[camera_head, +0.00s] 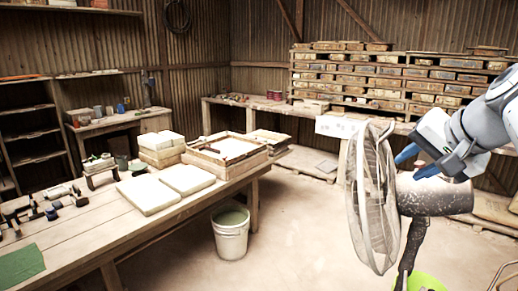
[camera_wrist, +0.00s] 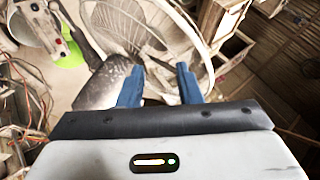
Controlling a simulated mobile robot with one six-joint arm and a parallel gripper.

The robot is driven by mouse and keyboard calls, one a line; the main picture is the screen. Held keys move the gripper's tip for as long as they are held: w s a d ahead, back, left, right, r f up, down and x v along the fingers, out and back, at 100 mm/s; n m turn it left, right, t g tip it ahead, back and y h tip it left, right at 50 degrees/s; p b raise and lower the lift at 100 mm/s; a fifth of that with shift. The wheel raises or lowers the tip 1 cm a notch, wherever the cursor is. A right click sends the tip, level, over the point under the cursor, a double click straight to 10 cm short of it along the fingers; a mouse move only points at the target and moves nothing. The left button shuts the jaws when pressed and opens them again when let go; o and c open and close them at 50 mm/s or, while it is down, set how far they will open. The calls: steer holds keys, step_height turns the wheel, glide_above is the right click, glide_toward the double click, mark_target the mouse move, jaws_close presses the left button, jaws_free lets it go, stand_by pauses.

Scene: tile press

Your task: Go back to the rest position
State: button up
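My gripper (camera_head: 417,163) is at the right in the head view, at the end of my raised white and grey arm. Its two blue fingers stand apart with nothing between them. In the wrist view the open fingers (camera_wrist: 160,85) point toward a standing fan. The fan (camera_head: 372,200) has a round wire cage and a speckled dark motor housing; the fingers appear just above that housing in the head view. The fan cage also shows beyond the fingers in the wrist view (camera_wrist: 135,25). I cannot tell whether the fingers touch the fan.
A wooden workbench (camera_head: 150,225) on the left bears white slabs, a wooden frame (camera_head: 224,150) and small tools. A white bucket (camera_head: 231,232) stands on the floor beside it. Stacked trays (camera_head: 390,75) line the back bench. Cables lie at the lower right. The middle floor is clear.

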steer(key=s+a+f+n+g+b, duration=0.2)
steer(key=s+a+f, duration=0.2)
steer(key=f, duration=0.7)
steer(key=s+a+f+n+g+h+b, duration=0.1)
steer(key=a+f, duration=0.4)
steer(key=f, duration=0.7)
steer(key=s+a+f+n+g+b, duration=0.3)
steer(key=s+a+f+n, duration=0.1)
steer(key=f, duration=0.7)
steer(key=s+n, duration=0.1)
steer(key=s, duration=0.1)
steer(key=shift+s+a+f+h, duration=0.15)
steer(key=shift+s+f+h, duration=0.15)
steer(key=shift+s+h, duration=0.1)
steer(key=shift+w, duration=0.1)
steer(key=shift+o, duration=0.6)
